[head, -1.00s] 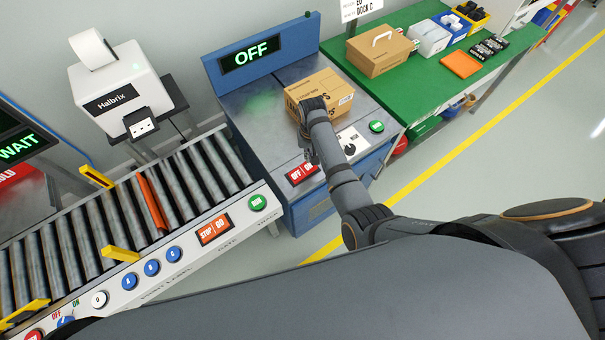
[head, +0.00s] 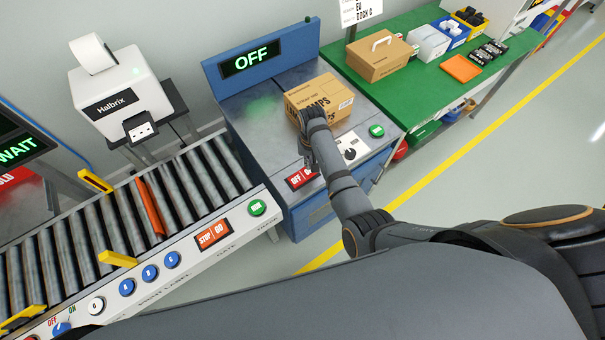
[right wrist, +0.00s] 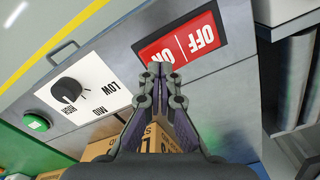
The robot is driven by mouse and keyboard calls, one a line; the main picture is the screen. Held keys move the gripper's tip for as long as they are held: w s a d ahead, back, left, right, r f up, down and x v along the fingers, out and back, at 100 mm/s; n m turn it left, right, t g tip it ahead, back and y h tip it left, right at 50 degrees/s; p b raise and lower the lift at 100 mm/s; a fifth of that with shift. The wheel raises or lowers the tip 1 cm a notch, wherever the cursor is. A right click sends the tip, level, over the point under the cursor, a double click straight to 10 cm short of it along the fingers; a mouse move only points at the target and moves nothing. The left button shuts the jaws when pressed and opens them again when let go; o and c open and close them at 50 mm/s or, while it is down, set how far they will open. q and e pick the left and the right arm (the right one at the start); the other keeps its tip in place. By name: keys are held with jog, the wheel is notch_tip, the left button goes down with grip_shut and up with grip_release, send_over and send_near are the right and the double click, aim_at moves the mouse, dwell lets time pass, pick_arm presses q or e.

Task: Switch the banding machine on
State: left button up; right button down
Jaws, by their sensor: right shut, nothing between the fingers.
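The banding machine (head: 248,108) is a blue and grey cabinet whose display (head: 250,62) reads OFF in green. Its red OFF/ON switch (head: 297,179) is on the front; in the right wrist view the switch (right wrist: 190,42) appears upside down, with OFF clear and ON partly covered by my fingertips. My right gripper (right wrist: 160,72) is shut and empty, its tips at the ON half; I cannot tell whether they touch. In the head view the right gripper (head: 309,162) points down at the switch. My left gripper is not in view.
A cardboard box (head: 322,98) sits on the machine top, behind my right wrist. A black dial (head: 350,152) and green button (head: 376,131) are right of the switch. A roller conveyor (head: 110,228) stands left, a green table (head: 412,80) right.

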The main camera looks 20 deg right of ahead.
jog(key=shift+f+b, duration=0.75)
jog(key=shift+f, duration=0.65)
dwell(0.9)
notch_tip(320, 180, up, 7)
jog(key=p, duration=0.8)
jog(key=shift+r, duration=0.15)
dwell(0.3)
